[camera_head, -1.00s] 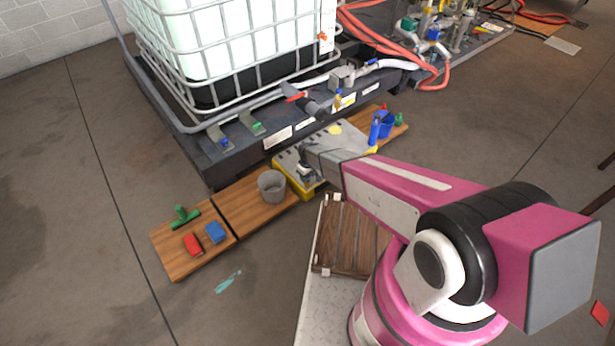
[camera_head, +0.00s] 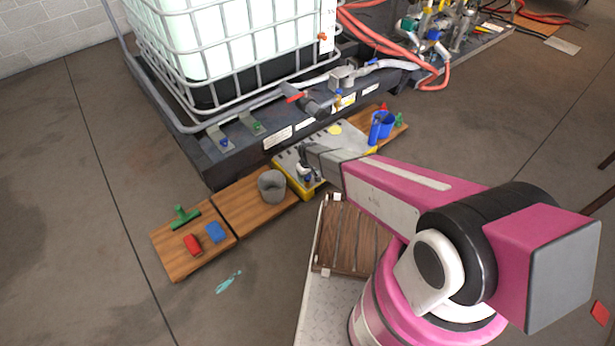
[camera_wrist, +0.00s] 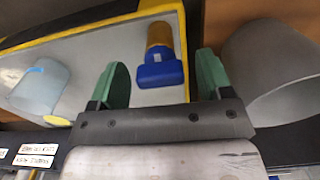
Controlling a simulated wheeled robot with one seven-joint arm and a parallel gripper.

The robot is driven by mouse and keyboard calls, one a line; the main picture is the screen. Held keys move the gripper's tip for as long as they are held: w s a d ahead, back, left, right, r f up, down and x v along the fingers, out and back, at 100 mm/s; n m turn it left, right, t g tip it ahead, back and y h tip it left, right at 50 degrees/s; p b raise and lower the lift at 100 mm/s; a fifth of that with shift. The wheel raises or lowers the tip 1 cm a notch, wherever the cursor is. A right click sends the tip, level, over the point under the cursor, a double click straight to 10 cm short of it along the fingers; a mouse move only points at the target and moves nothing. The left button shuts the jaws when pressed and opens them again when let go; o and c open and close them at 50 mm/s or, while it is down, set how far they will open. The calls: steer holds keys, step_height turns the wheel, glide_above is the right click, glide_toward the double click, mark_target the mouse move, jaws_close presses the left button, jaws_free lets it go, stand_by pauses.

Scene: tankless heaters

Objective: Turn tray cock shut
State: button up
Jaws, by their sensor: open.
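In the wrist view, a blue-headed piece with a brass-yellow body (camera_wrist: 160,66), which looks like a small cock, lies in the yellow-rimmed grey tray (camera_wrist: 105,55). My gripper (camera_wrist: 161,80) is open, with one green finger on each side of the blue head. I see gaps between the head and both fingers; their height difference is hard to tell. In the head view, my gripper (camera_head: 304,168) hangs over the yellow and grey tray (camera_head: 318,186) on the floor, its fingers too small to make out. On the black pallet's front, a red-handled valve (camera_head: 295,97) also shows.
A grey bucket (camera_head: 272,187) stands close left of the tray on a wooden board; it is near the right finger in the wrist view (camera_wrist: 270,70). A pale blue cup-like thing (camera_wrist: 38,85) is in the tray. A blue can (camera_head: 382,127) stands right.

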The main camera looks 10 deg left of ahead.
step_height(320, 180, up, 11)
stand_by(0.6)
steer(key=shift+f, duration=0.1)
steer(key=s+d+r+m, duration=0.3)
steer(key=d+r, duration=0.6)
steer(key=d, duration=0.3)
steer(key=s+d+r+m, duration=0.3)
steer(key=s+d+r, duration=0.1)
steer(key=d+r, duration=0.6)
steer(key=s+d+r+m, duration=0.3)
steer(key=d+r, duration=0.6)
steer(key=d, duration=0.5)
steer(key=shift+s+r+m, duration=0.2)
steer(key=shift+s+m, duration=0.2)
steer(key=shift+s, duration=0.15)
